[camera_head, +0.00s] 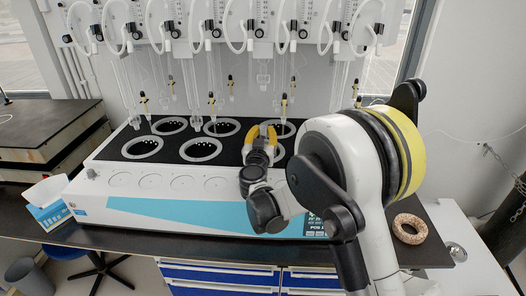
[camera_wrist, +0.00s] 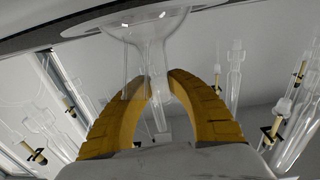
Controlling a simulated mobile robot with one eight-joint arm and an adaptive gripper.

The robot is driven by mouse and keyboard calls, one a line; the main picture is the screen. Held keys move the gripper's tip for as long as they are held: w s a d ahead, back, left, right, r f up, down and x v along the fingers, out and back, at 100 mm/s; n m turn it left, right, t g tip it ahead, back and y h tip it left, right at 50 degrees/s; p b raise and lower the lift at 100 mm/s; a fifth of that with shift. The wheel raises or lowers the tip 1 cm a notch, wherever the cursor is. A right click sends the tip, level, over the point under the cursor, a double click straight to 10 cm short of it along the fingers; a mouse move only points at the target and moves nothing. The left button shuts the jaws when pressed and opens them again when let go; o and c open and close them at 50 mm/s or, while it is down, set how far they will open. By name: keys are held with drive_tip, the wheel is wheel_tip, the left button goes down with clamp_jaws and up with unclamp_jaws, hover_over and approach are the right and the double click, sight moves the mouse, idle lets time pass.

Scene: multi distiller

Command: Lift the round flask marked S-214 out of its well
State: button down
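A clear glass round flask (camera_wrist: 150,47) shows in the wrist view, its bulb at the top and its neck pointing down between my fingers. My gripper (camera_wrist: 159,77) has two curved yellow fingers, which close in on the neck from both sides with a narrow gap where the glass is. The flask is hard to make out there, behind the fingers. No marking S-214 can be read. Whether the bulb is clear of its well cannot be told.
Several ringed wells (camera_head: 143,147) line the distiller top. Glass tubes with yellow-and-black clamps (camera_head: 212,103) hang close around my gripper, under white hoses. A blue-and-white box (camera_head: 47,203) stands left, and a cork ring (camera_head: 410,229) lies right on the bench.

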wheel_tip(320, 180, up, 9)
drive_tip(key=p, duration=0.5)
drive_tip(key=shift+f, duration=0.15)
idle(0.7)
